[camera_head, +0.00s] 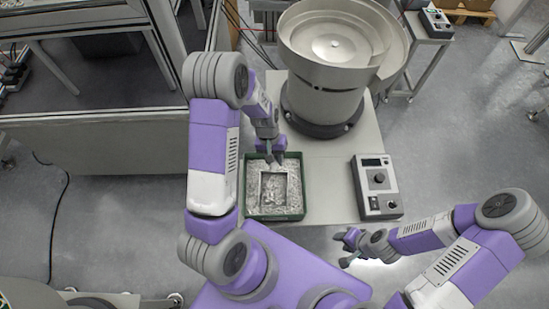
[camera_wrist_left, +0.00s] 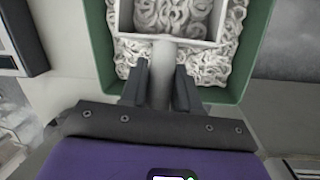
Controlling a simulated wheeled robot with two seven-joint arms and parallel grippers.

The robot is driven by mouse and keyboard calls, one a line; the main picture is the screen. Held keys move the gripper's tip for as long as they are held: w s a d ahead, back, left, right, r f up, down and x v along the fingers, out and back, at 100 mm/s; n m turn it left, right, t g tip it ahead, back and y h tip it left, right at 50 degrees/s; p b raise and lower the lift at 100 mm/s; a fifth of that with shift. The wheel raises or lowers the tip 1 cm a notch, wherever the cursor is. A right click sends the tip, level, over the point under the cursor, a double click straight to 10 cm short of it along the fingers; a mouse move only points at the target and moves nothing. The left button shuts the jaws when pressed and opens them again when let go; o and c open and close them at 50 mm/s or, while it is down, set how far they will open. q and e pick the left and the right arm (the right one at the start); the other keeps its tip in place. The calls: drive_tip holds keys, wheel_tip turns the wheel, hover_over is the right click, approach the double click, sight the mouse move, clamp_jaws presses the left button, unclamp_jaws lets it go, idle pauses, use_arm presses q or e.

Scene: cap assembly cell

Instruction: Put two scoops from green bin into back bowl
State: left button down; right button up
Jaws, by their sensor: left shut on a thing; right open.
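The green bin (camera_head: 247,192) stands on the table, filled with small whitish parts; its green wall also shows in the left wrist view (camera_wrist_left: 97,40). My left gripper (camera_head: 272,160) is over the bin's back part, shut on the handle of a scoop (camera_wrist_left: 163,70). The scoop's square pan (camera_head: 263,190) is down among the parts, with parts showing inside its rim. In the left wrist view the handle runs between both fingers (camera_wrist_left: 160,88). The back bowl (camera_head: 330,47) is a large grey round feeder behind the bin; its visible floor looks empty. My right gripper (camera_head: 348,246) is open and empty, in front of the table.
A control box (camera_head: 377,187) with a knob stands on the table right of the bin. The bowl's dark round base (camera_head: 322,122) takes up the table's back. Bare table (camera_head: 325,175) lies between bin and box. A grey-panelled frame (camera_head: 90,142) stands to the left.

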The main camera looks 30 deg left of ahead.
use_arm(q)
drive_tip(key=shift+w+a+g+h, duration=0.4)
drive_tip(key=shift+w+g+h, duration=0.2)
drive_tip(key=shift+w+g, duration=0.35)
drive_tip(key=shift+w+a+r+g+h, duration=0.1)
drive_tip(key=shift+w+a+g+h, duration=0.2)
drive_tip(key=shift+g, duration=0.55)
drive_tip(key=p+v, duration=0.2)
drive_tip(key=v, duration=0.1)
drive_tip(key=d+p+v, duration=0.1)
drive_tip(key=v, duration=0.1)
drive_tip(key=shift+r, duration=0.45)
drive_tip(key=shift+p+v, duration=0.4)
drive_tip(key=shift+v, duration=0.4)
drive_tip(key=shift+d, duration=0.2)
